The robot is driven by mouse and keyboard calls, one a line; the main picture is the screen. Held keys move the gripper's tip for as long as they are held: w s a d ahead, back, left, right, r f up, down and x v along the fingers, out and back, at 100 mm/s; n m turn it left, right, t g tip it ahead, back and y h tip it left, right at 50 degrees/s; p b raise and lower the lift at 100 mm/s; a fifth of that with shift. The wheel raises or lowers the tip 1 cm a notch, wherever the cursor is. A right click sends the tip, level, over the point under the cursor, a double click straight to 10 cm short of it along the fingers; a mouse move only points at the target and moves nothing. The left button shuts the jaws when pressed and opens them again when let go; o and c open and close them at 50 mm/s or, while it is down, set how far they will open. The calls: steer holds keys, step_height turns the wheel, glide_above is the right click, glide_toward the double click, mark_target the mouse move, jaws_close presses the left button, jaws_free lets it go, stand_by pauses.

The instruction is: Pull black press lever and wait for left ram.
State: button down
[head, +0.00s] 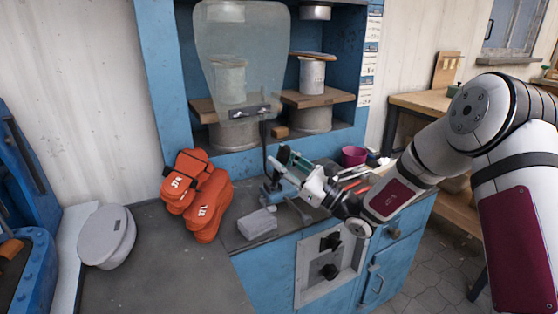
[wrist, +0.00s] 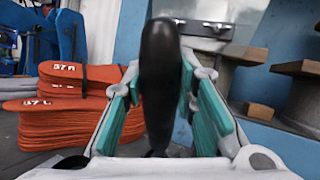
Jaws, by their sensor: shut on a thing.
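The black press lever (head: 266,142) stands upright in front of the blue press (head: 160,70). In the wrist view the lever (wrist: 160,85) rises between the teal-padded fingers of my gripper (wrist: 160,100). My gripper (head: 285,168) is shut on the lever; in the head view its fingers partly hide it. The left ram (head: 226,12) shows at the top of the press, behind a clear guard (head: 262,50). A gap separates it from the left post (head: 228,78) below. The guard hangs in front of the left station.
Orange sole stacks (head: 208,205) lie left of the lever, and a grey block (head: 257,223) lies in front. A pale oval stack (head: 106,237) sits farther left on the bench. A magenta cup (head: 354,156) and tools stand to the right. The right ram (head: 315,11) is raised.

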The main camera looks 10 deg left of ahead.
steer(key=shift+s+d+f+n+y, duration=0.15)
steer(key=shift+s+f+n+y, duration=0.05)
steer(key=shift+s+n+y, duration=0.1)
steer(key=c, duration=1.3)
jaws_free()
steer(key=shift+d, duration=0.1)
steer(key=v, duration=1.2)
